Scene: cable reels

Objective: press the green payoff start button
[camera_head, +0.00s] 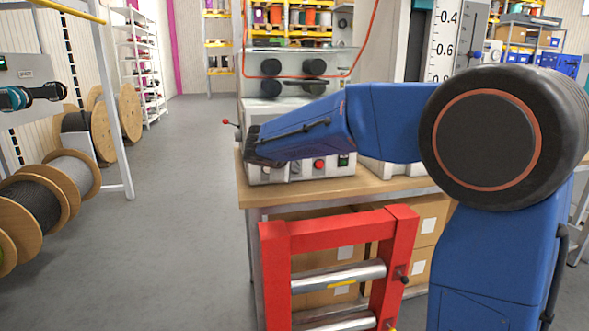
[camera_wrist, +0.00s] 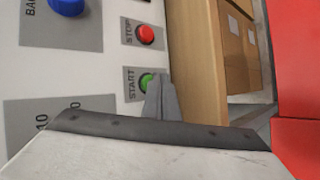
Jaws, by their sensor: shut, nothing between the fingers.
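The green start button (camera_wrist: 147,80) sits on a grey plate marked START in the wrist view. My gripper (camera_wrist: 163,97) is shut and empty. Its tips overlap the lower right part of the button, and I cannot tell whether they touch it. The red stop button (camera_wrist: 146,35) is beside it on its own plate, above it in the wrist view. In the head view, the machine (camera_head: 267,177) stands on the bench with the red stop button (camera_head: 319,164) visible. My arm reaches across the machine's front there, and I cannot make out the start button or my fingertips.
A blue knob (camera_wrist: 67,4) sits on the panel near the stop button. The wooden bench (camera_head: 300,193) bears the machine, with cardboard boxes below. A red frame with metal rollers (camera_head: 338,277) stands before it. Cable reels (camera_head: 70,170) stand left, beyond clear floor.

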